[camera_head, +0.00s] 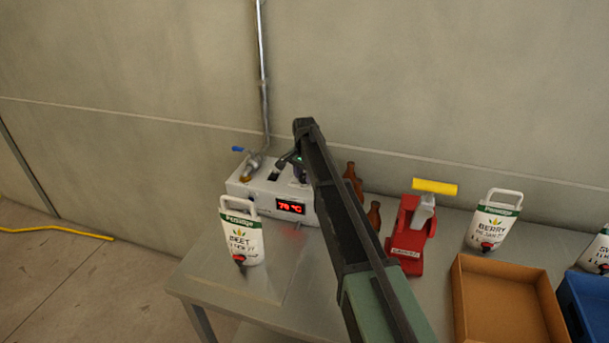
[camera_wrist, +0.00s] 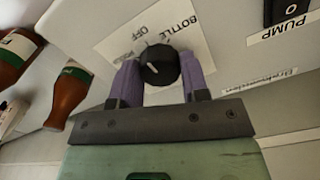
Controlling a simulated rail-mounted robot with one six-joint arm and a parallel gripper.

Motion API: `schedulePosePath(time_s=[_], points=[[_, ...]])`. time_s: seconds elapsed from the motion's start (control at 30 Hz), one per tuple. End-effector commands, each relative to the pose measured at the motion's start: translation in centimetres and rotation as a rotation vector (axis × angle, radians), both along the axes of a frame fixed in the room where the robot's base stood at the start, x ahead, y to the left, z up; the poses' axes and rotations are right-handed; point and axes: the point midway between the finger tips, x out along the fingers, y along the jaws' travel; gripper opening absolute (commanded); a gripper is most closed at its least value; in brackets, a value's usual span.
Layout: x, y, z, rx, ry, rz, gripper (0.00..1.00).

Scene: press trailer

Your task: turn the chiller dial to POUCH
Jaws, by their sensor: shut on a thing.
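The chiller (camera_head: 238,190) is a pale box at the back left of the table, with a red display (camera_head: 290,208) that appears to read 78 °C. Its black dial (camera_wrist: 160,66) shows in the wrist view on a white label plate (camera_wrist: 110,45). BOTTLE and OFF can be read there; I cannot make out POUCH. In the head view my arm hides the dial.
A PUMP switch (camera_wrist: 285,10) sits near the dial. Brown bottles (camera_head: 374,215) and a red device with a yellow handle (camera_head: 408,235) stand right of my arm. A beet pouch (camera_head: 241,232) stands in front of the chiller. An orange-brown tray (camera_head: 505,305) is further right.

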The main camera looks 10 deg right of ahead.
Motion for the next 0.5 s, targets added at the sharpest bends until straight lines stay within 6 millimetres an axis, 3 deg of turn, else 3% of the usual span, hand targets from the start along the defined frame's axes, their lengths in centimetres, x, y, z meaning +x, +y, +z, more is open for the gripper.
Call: schedulePosePath(time_s=[0.5], points=[[-0.01,0.0,-0.01,0.0,0.0,0.355,0.18]])
